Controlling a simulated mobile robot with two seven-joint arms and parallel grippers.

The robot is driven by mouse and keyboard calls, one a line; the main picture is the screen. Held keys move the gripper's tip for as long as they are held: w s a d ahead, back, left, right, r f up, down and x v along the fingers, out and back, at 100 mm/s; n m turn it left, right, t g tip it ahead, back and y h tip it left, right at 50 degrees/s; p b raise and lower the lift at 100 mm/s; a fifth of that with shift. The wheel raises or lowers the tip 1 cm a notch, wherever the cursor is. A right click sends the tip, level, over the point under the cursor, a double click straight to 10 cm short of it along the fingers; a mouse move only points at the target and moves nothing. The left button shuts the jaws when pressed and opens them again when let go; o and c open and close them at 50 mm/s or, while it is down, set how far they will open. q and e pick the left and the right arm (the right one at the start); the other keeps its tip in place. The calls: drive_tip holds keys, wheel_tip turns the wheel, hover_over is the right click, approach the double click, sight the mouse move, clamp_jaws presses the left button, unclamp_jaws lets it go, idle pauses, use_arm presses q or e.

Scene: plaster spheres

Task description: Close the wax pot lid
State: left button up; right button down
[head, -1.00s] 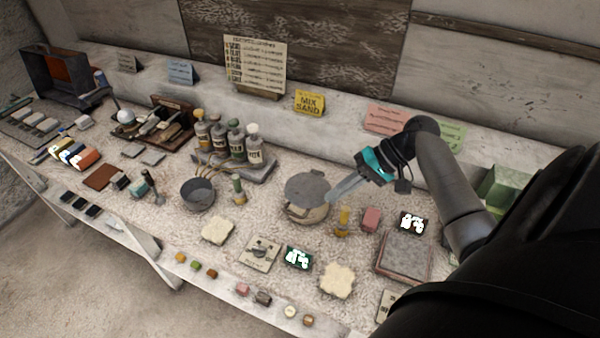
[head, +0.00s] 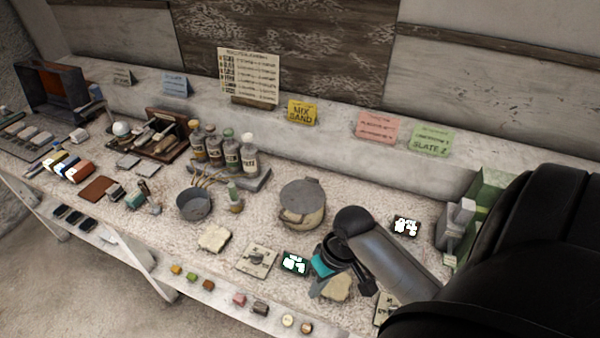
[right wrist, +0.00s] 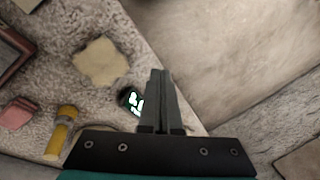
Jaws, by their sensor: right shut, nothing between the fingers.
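The wax pot (head: 301,217) is a squat beige pot in the middle of the bench in the head view. Its round grey lid (head: 302,194) lies over the top of the pot and looks nearly flat; a small gap at the rim cannot be told. My right gripper (head: 316,290) is in front of the pot to the lower right, apart from it, near the bench's front edge. In the right wrist view its fingers (right wrist: 159,76) are together with nothing between them. The pot is not in the wrist view. My left gripper is not in view.
A lit display (head: 294,263) and a pale slab (head: 337,287) lie close to my right gripper. Several bottles (head: 222,148) stand behind. Bare bench lies right of the pot.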

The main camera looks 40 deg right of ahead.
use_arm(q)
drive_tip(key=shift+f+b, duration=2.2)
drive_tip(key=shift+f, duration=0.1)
use_arm(e)
drive_tip(key=s+a+f+n+h, duration=0.1)
drive_tip(key=a+f, duration=0.3)
drive_tip(key=f, duration=0.2)
drive_tip(key=s+a+f+n+t+h, duration=0.1)
drive_tip(key=s+a+f+n, duration=0.1)
drive_tip(key=f, duration=0.4)
drive_tip(key=shift+s+a+f, duration=0.3)
drive_tip(key=shift+a, duration=0.6)
